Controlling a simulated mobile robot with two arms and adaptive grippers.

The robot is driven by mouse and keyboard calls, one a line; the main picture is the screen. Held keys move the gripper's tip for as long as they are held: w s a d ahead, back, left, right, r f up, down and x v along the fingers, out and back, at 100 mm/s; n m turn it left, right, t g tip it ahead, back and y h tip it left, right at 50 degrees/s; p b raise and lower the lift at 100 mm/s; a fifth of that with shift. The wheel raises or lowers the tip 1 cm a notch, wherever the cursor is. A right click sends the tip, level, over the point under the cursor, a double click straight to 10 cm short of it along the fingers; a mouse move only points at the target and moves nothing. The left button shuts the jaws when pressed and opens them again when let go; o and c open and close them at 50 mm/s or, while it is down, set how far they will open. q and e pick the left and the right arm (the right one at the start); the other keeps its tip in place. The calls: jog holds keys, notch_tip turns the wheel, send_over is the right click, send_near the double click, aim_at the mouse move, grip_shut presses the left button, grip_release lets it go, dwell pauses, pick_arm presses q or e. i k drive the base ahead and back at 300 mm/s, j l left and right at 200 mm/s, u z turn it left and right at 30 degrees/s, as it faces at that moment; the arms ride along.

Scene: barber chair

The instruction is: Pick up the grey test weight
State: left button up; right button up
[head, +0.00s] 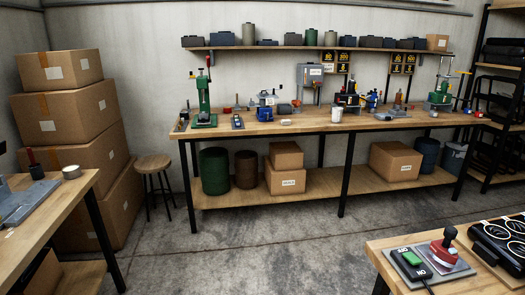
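I cannot pick out the grey test weight with certainty in the head view. Small pale items lie on the long workbench (300,127), among them a white cylinder (337,115) and a small whitish piece (286,122) near the front edge. They are too small to identify. Neither of my grippers is in view.
A wooden table (75,200) stands at left with a tape-like roll (71,171). At lower right, another table (385,262) holds a green-buttoned box (411,260) and a red device with a black knob (446,251). Stacked cartons (68,110) and a stool (153,163) stand behind. Middle floor is clear.

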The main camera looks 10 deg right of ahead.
aim_at(433, 114)
jog(key=i+z, duration=0.1)
jog(key=i, duration=1.05)
jog(key=i+j+z, duration=0.15)
jog(key=i, duration=1)
jog(key=i+l+z, duration=0.1)
jog(key=i+z, duration=0.85)
jog(key=i+j+z, duration=0.2)
jog(key=z, duration=0.25)
jog(key=i+l+z, duration=0.2)
jog(key=i+z, duration=1.1)
jog(key=i, duration=1.1)
jog(key=i+l, duration=0.15)
jog(key=i, duration=0.95)
jog(key=j+u, duration=0.05)
